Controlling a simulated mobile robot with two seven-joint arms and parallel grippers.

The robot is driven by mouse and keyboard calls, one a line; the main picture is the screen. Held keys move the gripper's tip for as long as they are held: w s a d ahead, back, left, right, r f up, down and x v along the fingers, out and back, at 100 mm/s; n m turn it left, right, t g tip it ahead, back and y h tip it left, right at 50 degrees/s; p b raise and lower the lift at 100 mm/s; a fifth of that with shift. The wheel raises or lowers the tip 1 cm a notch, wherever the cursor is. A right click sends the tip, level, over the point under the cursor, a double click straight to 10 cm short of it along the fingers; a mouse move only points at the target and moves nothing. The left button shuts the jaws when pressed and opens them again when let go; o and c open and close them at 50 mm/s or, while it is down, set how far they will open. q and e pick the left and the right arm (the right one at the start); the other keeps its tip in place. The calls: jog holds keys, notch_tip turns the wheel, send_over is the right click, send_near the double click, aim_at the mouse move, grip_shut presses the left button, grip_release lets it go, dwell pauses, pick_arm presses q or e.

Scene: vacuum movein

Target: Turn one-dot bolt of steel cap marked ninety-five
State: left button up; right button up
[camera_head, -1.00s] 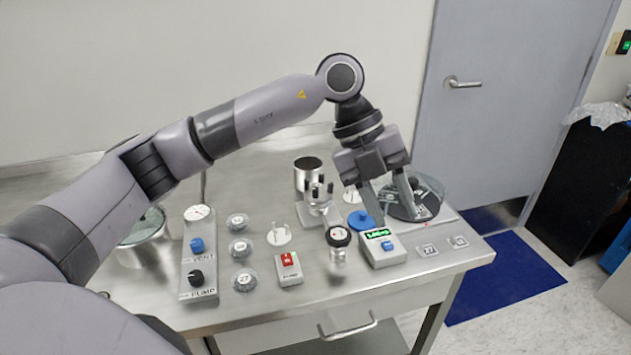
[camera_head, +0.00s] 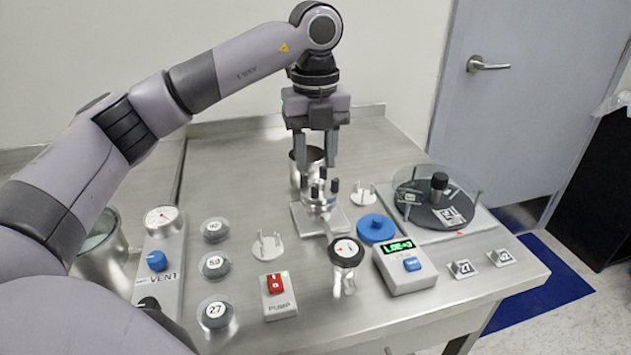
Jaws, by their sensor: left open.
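A steel fitting (camera_head: 318,205) with several black-topped bolts (camera_head: 335,186) stands on a plate in the middle of the bench. It may be the steel cap, but I cannot read a ninety-five or dot marks on it. My left gripper (camera_head: 316,160) points straight down with its fingers apart and empty, just above and behind the bolts in the picture. A steel cup (camera_head: 297,172) stands behind the fitting, partly hidden by the fingers. My right gripper is not in view.
A black-rimmed dial (camera_head: 346,252) stands before the fitting. A blue disc (camera_head: 376,229), green display box (camera_head: 404,267) and glass-covered turntable (camera_head: 412,196) are to the right. A red-switch PUMP box (camera_head: 278,297), numbered round pieces (camera_head: 215,265) and VENT panel (camera_head: 165,236) are left.

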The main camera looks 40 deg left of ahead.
aim_at(316, 185)
pick_arm(q)
jog(key=shift+f, duration=2.6)
grip_shut()
jog(key=shift+m, duration=0.3)
jog(key=m, duration=0.4)
jog(key=shift+m+p, duration=0.3)
jog(key=shift+p, duration=0.1)
jog(key=m, duration=0.5)
